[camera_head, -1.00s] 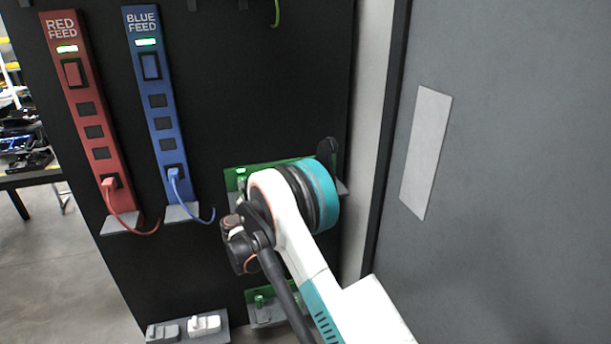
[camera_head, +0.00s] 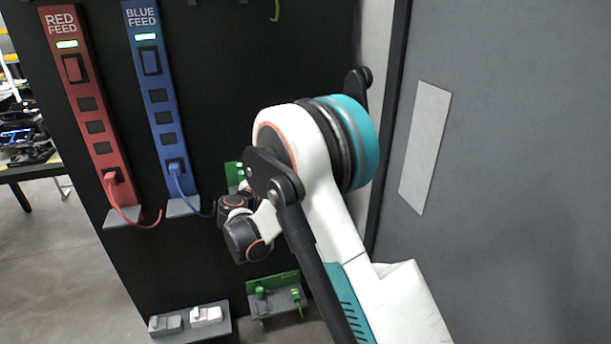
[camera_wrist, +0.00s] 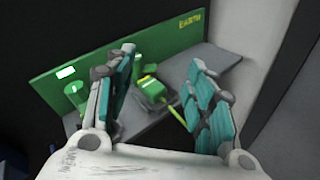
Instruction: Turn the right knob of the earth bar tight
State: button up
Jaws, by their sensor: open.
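The earth bar (camera_wrist: 110,59) is a green back plate with a lit white indicator, a yellow EARTH label and a grey shelf; its left knob (camera_wrist: 75,88) is a green post. A second green knob (camera_wrist: 138,68), the right one, stands partly behind my left finger. A green block (camera_wrist: 150,88) with a yellow stripe and a yellow-green cable is beside it. My gripper (camera_wrist: 163,60) is open, its teal fingers on either side of the right knob and block, with no clear contact visible. In the head view my arm hides most of the bar (camera_head: 232,176) and the gripper.
A red feed strip (camera_head: 89,112) and a blue feed strip (camera_head: 152,90) with plugged cords hang left on the black panel. Below are another green bar (camera_head: 273,285) and a shelf with grey and white pieces (camera_head: 206,316). A grey door (camera_head: 510,150) stands close on the right.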

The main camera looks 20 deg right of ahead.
jog(key=s+d+r+m+g+y, duration=0.1)
jog(key=s+d+r+m, duration=0.2)
jog(key=s, duration=0.3)
jog(key=s+d+r+m+g+y+b, duration=0.1)
jog(key=s+d+r+m+g, duration=0.1)
jog(key=s+d+r+m, duration=0.1)
jog(key=shift+s+d+r+m, duration=0.25)
jog(key=shift+s+r+m, duration=0.6)
jog(key=shift+s+m, duration=0.75)
jog(key=shift+s+n, duration=0.3)
